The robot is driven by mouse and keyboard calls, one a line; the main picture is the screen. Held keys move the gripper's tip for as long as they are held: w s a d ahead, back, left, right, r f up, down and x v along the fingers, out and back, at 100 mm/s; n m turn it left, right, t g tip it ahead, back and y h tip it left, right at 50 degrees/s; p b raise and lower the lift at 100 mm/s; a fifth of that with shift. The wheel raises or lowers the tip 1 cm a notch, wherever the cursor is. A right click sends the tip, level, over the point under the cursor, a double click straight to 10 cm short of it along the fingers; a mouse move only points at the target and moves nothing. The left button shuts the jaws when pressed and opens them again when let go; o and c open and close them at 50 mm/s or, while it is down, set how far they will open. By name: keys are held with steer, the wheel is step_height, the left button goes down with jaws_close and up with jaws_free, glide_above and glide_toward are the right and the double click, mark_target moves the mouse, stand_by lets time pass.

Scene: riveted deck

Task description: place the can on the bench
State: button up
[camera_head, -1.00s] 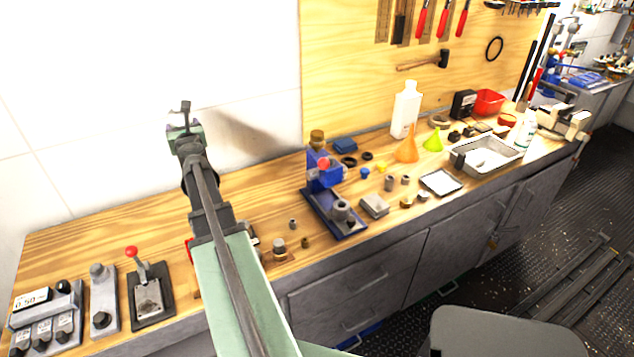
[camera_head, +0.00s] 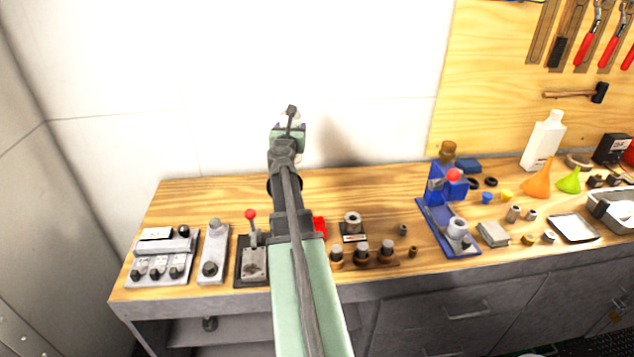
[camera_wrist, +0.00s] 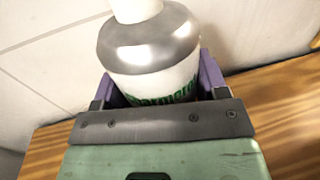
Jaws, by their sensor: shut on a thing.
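The can (camera_wrist: 150,50) is white with a silver shoulder, a white top and green lettering. In the wrist view it stands between the purple fingers of my gripper (camera_wrist: 158,88), which is shut on it. The lower part of the can is hidden behind the gripper body. In the head view my gripper (camera_head: 289,128) is above the back of the bench (camera_head: 205,198), in front of the white wall, and mostly hides the can. The bench has a wooden top, which also shows in the wrist view (camera_wrist: 275,98).
Control boxes (camera_head: 163,255) and a red-knobbed lever (camera_head: 252,262) stand at the bench's front left. A blue press (camera_head: 448,210), an orange funnel (camera_head: 538,180) and a white bottle (camera_head: 543,140) stand to the right. The back left of the top is clear.

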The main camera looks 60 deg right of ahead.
step_height(320, 180, down, 16)
steer(key=b, duration=1.3)
steer(key=o, duration=1.1)
steer(key=v, duration=1.2)
steer(key=shift+r, duration=0.1)
